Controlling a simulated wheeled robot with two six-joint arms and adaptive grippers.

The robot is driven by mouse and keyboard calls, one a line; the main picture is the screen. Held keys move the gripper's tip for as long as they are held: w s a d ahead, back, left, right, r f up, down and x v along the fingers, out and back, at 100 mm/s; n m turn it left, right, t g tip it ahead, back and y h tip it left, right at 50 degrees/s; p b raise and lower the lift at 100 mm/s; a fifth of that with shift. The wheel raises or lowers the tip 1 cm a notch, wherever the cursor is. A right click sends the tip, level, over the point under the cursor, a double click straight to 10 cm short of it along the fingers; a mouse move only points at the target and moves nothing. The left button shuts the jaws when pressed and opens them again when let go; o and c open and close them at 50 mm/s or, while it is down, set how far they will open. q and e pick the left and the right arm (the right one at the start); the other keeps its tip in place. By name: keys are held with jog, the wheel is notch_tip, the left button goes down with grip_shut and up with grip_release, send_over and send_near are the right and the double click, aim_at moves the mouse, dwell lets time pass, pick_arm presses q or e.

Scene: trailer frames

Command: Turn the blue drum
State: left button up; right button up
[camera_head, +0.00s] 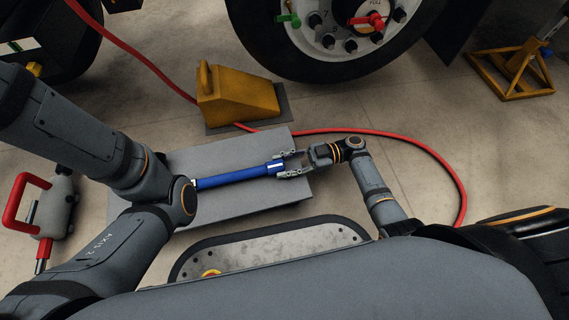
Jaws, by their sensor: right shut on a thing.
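A long blue cylinder (235,177), the only blue drum-like thing in view, lies over a flat grey board (240,203) on the floor. Its left end reaches up to my left arm, which hides what lies beyond. A pale band shows near its right end. My right gripper (281,165) comes in from the right and is shut on the right end of the blue cylinder, one finger on each side. My left arm crosses the left part of the board; its gripper does not show.
A yellow wheel chock (238,97) stands behind the board, near a large truck wheel (334,35). A red hose (408,142) curves around the right side. A grey tool with a red handle (44,208) stands at left. A yellow stand (510,72) is at the back right.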

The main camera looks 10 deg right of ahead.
jog(key=m, duration=0.2)
jog(key=shift+m, duration=0.3)
jog(key=o, duration=1.2)
jog(key=d, duration=1.2)
jog(key=shift+w, duration=0.35)
